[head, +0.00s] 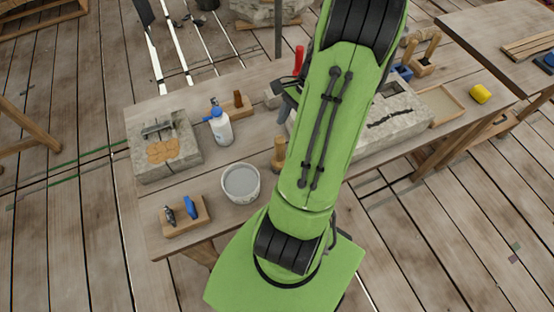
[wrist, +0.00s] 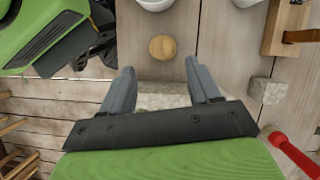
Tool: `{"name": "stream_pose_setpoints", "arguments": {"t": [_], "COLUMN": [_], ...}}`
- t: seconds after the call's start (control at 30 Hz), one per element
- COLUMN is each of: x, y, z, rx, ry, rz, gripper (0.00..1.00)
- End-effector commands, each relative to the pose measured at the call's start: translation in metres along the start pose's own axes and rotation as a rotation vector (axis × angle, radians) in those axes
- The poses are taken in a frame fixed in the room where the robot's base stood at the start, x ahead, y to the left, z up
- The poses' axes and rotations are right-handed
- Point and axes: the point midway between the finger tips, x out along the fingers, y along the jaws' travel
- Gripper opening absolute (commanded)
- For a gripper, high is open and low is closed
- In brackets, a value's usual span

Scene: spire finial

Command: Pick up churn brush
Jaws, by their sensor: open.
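An upright wooden piece with a round top (head: 279,150) stands on the workbench between the white bucket and my arm. It looks like the churn brush, but I cannot be sure; no bristles show. In the wrist view its round wooden top (wrist: 162,48) is seen from above, just beyond and between my fingertips, not held. My gripper (wrist: 161,68) is open and empty, its two grey fingers apart. In the head view my green arm hides most of the gripper.
The white bucket (head: 240,184) and a white spray bottle (head: 220,127) stand left. A carved stone block (head: 164,147) and tool holder (head: 186,216) are farther left. A small stone cube (wrist: 267,90) and red handle (wrist: 294,155) lie near the gripper. A yellow item (head: 480,93) is right.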

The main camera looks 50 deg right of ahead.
Motion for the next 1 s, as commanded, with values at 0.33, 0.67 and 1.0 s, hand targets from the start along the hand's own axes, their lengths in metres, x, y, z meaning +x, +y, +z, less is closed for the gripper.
{"name": "stream_pose_setpoints", "arguments": {"t": [0.33,0.67,1.0], "x": [0.061,0.101,0.099], "y": [-0.001,-0.003,-0.003], "z": [0.000,-0.001,-0.001], "rx": [-0.002,-0.003,-0.003], "ry": [-0.002,0.001,0.002], "rz": [0.002,0.001,0.000], "gripper": [0.61,0.61,0.29]}}
